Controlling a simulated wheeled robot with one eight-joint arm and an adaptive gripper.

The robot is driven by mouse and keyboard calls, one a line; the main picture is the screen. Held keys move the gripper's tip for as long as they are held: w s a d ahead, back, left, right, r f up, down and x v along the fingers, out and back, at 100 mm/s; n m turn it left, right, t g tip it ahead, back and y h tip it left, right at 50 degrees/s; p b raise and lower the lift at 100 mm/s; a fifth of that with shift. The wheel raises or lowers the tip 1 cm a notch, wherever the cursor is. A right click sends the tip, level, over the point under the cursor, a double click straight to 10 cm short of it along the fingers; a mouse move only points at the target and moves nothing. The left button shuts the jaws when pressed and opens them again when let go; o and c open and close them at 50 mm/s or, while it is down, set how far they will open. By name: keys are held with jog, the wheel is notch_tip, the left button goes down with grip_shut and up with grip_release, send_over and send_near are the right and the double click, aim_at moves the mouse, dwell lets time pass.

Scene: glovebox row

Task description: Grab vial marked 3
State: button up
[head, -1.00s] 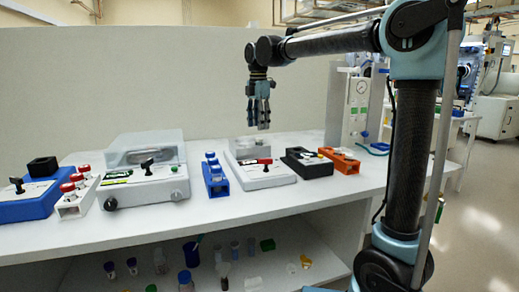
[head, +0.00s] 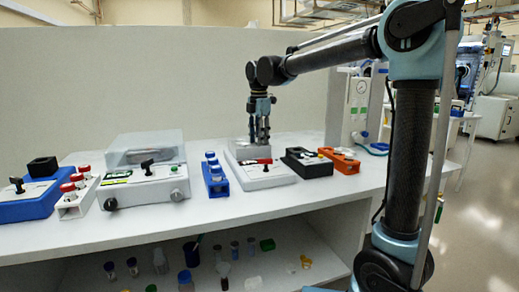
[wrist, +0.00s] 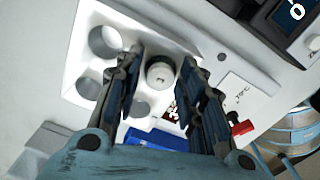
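My gripper (head: 259,139) is lowered over the back of a white device (head: 265,176) on the bench. Gaps show between the fingers and the cap. The vial stands in a pale block (wrist: 88,66) with several round empty holes. No number can be read on the vial. In the head view the vial is hidden by the fingers or too small to tell.
A blue rack (head: 217,188) with blue-capped vials stands left of the device. A black box (head: 308,164) and an orange block (head: 341,161) stand to its right. A larger clear-lidded machine (head: 145,185) and a red-capped vial rack (head: 72,208) are further left. The bench front is clear.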

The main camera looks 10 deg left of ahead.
jog(key=c, duration=0.5)
jog(key=shift+c, duration=0.2)
